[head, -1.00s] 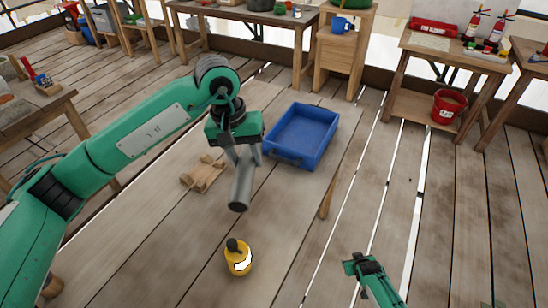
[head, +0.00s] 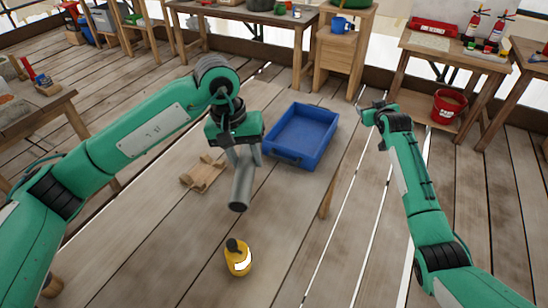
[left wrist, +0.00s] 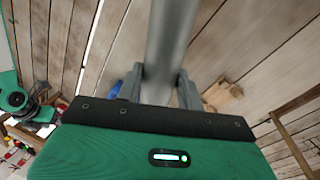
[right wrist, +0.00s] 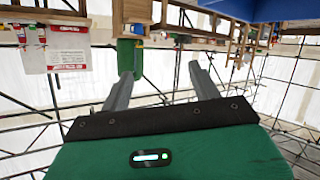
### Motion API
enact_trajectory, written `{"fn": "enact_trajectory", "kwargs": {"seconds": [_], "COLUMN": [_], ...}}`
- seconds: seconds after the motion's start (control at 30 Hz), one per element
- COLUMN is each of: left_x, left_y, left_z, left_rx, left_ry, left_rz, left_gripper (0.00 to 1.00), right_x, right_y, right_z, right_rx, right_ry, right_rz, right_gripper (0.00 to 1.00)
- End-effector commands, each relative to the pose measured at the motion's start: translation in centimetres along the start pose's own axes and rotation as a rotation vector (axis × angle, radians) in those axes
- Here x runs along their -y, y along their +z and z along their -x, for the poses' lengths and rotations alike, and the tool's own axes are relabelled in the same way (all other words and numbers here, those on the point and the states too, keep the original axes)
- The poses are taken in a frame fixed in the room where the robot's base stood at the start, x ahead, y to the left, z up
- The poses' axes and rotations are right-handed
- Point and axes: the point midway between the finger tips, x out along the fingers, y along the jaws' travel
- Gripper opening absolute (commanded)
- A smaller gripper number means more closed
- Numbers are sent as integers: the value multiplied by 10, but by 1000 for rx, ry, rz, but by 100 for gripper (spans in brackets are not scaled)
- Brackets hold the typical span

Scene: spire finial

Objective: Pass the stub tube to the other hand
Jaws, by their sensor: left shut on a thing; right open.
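The stub tube (head: 240,190) is a grey cylinder held over the plank table, tilted with its lower end toward the front. My left gripper (head: 243,155) is shut on its upper part. In the left wrist view the tube (left wrist: 168,45) runs up between the two fingers (left wrist: 160,88). My right gripper (head: 378,108) is raised to the right of the blue tray, well apart from the tube. In the right wrist view its fingers (right wrist: 162,88) are spread with nothing between them.
A blue tray (head: 318,158) stands on the table behind the tube. A wooden cradle (head: 203,175) lies to the left. A yellow bottle (head: 238,260) stands at the front. A red bucket (head: 447,106) is on a shelf at the back right.

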Motion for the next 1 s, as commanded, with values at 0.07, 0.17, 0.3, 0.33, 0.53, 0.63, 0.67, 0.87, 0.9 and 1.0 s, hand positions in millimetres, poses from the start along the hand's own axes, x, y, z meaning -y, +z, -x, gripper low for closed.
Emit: {"fn": "enact_trajectory", "kwargs": {"seconds": [0.07,0.17,0.3,0.33,0.53,0.63,0.67,0.87,0.9,1.0], "left_x": [0,0,0,0,0,0,0,0,0,0], "left_y": [0,0,0,0,0,0,0,0,0,0], "left_z": [0,0,0,0,0,0,0,0,0,0], "left_rx": [-1,-1,-1,-1,-1,-1,-1,-1,-1,-1], "left_ry": [1,1,1,1,1,1,1,1,1,1], "left_rz": [0,0,0,0,0,0,0,0,0,0], "left_gripper": [5,5,5,5,5,5,5,5,5,5], "right_x": [15,36,73,82,146,180,191,254,264,286], "right_y": [-48,-100,-166,-179,-246,-266,-270,-268,-261,-230], "right_z": [12,32,69,79,154,199,213,314,334,380], "right_rx": [-43,-88,-154,-170,-269,-320,-335,-431,-448,-482], "right_ry": [-44,-104,-196,-215,-359,-434,-457,-616,-647,-735], "right_rz": [68,165,320,358,643,817,873,1297,1394,1640], "right_gripper": [63,63,63,63,63,63,63,63,63,63]}}
